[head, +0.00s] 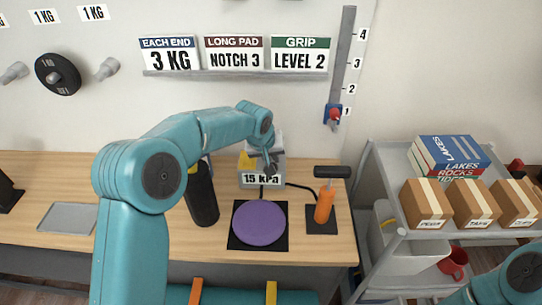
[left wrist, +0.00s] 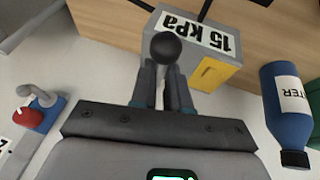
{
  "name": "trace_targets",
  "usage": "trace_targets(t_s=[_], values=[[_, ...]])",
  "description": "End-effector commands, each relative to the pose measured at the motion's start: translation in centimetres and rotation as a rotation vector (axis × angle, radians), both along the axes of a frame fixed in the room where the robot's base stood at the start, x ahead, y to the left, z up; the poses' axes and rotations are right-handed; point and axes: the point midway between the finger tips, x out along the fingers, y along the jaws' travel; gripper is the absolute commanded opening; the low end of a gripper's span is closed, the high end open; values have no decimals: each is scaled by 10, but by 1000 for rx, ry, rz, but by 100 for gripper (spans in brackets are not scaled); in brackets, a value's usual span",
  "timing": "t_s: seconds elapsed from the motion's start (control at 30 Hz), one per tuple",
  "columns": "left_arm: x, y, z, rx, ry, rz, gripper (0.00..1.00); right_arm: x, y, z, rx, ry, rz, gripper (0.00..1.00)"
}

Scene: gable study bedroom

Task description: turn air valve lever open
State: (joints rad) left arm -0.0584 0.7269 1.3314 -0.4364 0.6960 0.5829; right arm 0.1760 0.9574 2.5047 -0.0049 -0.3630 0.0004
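The air valve is a grey box marked "15 kPa" (head: 262,180) with a yellow patch, at the back of the wooden desk in the head view. It also shows in the left wrist view (left wrist: 225,45). The lever's round black knob (left wrist: 165,47) lies at my left fingertips. My left gripper (head: 266,163) is over the box; in the left wrist view its fingers (left wrist: 163,75) are close together around the lever just behind the knob and appear shut on it. The knob hides the fingertips. My right gripper is out of view; only part of my right arm shows.
A purple disc (head: 259,222) on a black pad and an orange T-handled pump (head: 325,199) stand right of my left arm. A dark bottle (head: 202,194) stands close to that arm. A blue bottle (left wrist: 288,105) is near in the left wrist view. A cart (head: 398,231) with boxes is at right.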

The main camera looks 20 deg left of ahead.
Motion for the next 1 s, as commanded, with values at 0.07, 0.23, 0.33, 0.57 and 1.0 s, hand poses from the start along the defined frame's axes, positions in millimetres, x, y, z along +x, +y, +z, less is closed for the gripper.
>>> trace_targets(t_s=[0.07,0.23,0.33,0.57,1.0], values=[[-1,-2,-3,-1,6,11,0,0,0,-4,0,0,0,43],[1,-11,-8,0,5,132,0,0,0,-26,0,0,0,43],[3,-16,-7,1,5,231,0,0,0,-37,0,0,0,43],[6,-22,-3,1,9,376,0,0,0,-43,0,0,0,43],[6,-22,-2,1,9,384,41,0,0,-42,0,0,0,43]])
